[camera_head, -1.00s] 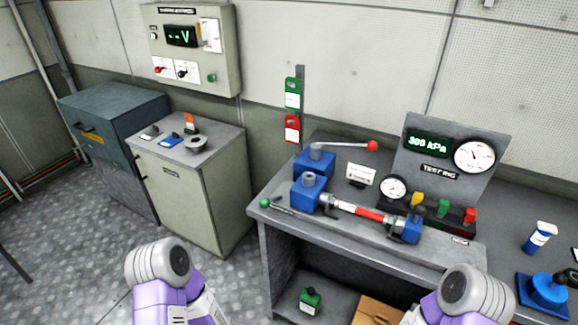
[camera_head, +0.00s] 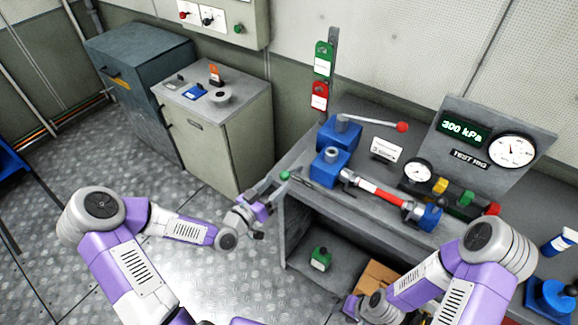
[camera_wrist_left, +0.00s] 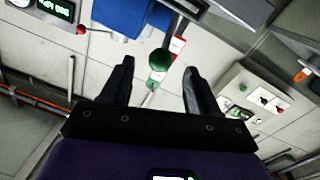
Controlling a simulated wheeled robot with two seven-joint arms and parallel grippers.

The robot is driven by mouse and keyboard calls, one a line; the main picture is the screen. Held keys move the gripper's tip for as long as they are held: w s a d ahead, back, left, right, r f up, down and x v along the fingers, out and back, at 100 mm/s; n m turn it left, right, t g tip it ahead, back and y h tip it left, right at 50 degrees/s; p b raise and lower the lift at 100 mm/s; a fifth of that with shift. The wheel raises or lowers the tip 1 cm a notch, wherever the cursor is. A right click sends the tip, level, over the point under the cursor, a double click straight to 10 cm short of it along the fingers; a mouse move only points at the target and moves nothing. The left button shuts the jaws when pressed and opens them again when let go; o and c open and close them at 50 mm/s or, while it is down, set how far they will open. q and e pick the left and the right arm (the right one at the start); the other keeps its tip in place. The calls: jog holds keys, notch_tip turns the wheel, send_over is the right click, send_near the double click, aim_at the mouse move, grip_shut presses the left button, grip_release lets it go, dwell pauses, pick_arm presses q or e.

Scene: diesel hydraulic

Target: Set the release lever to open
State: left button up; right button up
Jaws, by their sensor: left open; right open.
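A thin lever with a green ball knob (camera_head: 285,176) sticks out past the left front corner of the test bench, beside a blue block (camera_head: 331,170). Another lever with a red ball knob (camera_head: 402,127) rises from the blue block behind. I cannot read which is marked as the release lever. My left gripper (camera_head: 270,195) is open, just left of and below the green knob. In the left wrist view the green knob (camera_wrist_left: 160,59) appears between the two spread fingers, not gripped. My right gripper (camera_head: 351,304) is low in front of the bench, partly hidden by its arm.
The bench (camera_head: 300,200) holds a red-banded cylinder (camera_head: 375,194), gauges, coloured valves and a 300 kPa display (camera_head: 464,130). Green and red tags (camera_head: 322,75) hang on the wall behind. A cabinet (camera_head: 225,150) stands left. A green bottle and cardboard box (camera_head: 378,278) sit below.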

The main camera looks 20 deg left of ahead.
aim_at(283, 177)
pick_arm(q)
jog(key=x, duration=0.7)
jog(key=shift+w+r, duration=0.25)
jog(key=shift+w, duration=0.05)
grip_shut()
